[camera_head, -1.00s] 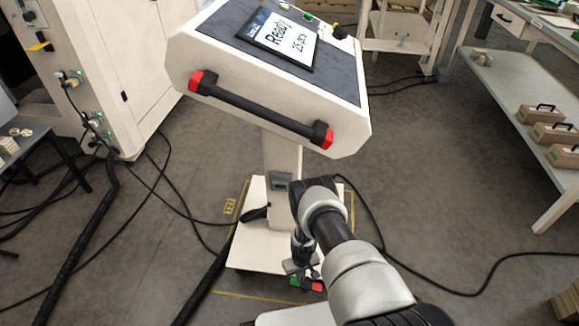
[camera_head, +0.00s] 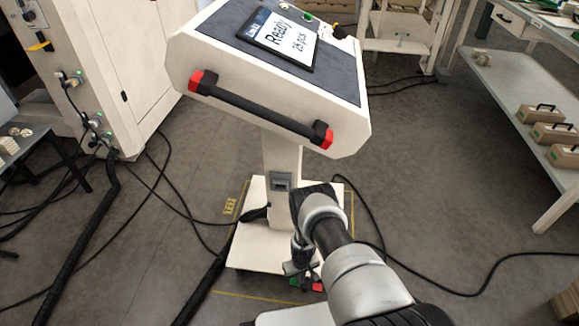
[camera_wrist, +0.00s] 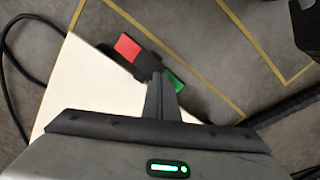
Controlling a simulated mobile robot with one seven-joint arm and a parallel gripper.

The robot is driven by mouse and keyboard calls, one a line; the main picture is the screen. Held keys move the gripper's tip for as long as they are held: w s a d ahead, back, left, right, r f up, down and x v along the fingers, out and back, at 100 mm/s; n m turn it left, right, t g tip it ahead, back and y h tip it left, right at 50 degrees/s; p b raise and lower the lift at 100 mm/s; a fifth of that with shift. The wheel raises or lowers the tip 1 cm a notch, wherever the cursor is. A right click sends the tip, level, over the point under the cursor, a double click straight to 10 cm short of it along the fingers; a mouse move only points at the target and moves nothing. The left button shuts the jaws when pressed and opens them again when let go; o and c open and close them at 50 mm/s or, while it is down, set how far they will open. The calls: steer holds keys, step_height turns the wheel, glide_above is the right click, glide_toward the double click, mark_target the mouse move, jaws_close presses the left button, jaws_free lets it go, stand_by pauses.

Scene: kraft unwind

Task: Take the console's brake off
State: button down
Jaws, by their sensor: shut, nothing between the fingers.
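The console (camera_head: 250,105) stands on a pale floor base (camera_head: 255,245) and its screen reads "Ready". At the base's near edge is the brake pedal, with a red end (camera_wrist: 128,47), a dark middle and a green end (camera_wrist: 175,80). In the head view its red end (camera_head: 317,287) shows below my gripper (camera_head: 298,270), which partly hides the pedal. In the wrist view my gripper (camera_wrist: 159,80) is shut and empty. Its fingertips overlap the pedal's dark middle, beside the green end. I cannot tell whether they touch it.
Yellow lines (camera_head: 262,302) mark the floor around the base. Black cables (camera_head: 195,212) run over the floor at the left, and another lies at the right. A white cabinet (camera_head: 125,75) stands at the left. A shelved bench (camera_head: 510,85) with handled boxes stands at the right.

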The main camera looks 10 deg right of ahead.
steer(key=shift+s+f, duration=0.1)
steer(key=shift+f, duration=0.8)
stand_by(0.3)
steer(key=shift+r+p, duration=2.4)
steer(key=shift+r, duration=1.15)
